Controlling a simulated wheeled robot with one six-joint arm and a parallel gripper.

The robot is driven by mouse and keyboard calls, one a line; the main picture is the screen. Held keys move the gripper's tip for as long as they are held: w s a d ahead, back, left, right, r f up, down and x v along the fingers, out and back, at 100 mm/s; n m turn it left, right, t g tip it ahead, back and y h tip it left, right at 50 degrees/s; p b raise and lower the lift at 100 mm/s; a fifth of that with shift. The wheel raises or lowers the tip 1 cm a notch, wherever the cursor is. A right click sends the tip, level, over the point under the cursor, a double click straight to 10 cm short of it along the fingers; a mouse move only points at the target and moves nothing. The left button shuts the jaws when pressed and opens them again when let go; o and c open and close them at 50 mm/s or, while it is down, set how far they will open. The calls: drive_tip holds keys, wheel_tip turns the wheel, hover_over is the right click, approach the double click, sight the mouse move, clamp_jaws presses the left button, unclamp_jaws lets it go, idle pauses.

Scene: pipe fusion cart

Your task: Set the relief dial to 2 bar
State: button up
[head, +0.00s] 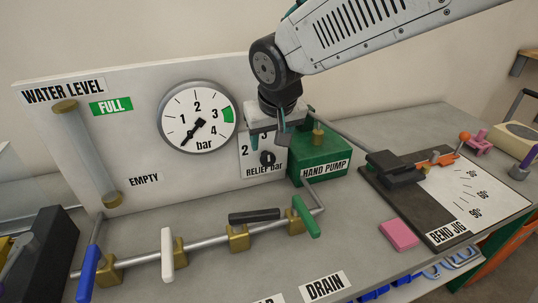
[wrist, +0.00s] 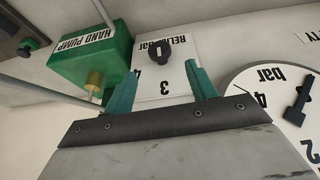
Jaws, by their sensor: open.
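The relief dial (head: 267,158) is a small black knob on a white panel labelled RELIEF bar, left of the hand pump. In the wrist view the dial (wrist: 161,52) appears upside down, with the figures 3 and 4 on its scale showing. A pale mark shows on the knob, but I cannot tell exactly which figure it points to. My gripper (head: 268,146) is in front of the panel, hiding part of the scale. In the wrist view its teal fingers (wrist: 162,78) are open and empty, spread to either side of the knob's line and apart from it.
A round pressure gauge (head: 197,117) is left of the dial, its needle pointing lower left. The green hand pump (head: 320,158) stands close on the right. A pipe with valves (head: 168,255) runs below in front. The bend jig (head: 440,195) lies further right.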

sight(268, 155)
drive_tip(key=x, duration=0.7)
drive_tip(key=shift+w+f, duration=0.15)
drive_tip(key=shift+f, duration=0.2)
drive_tip(key=c, duration=1)
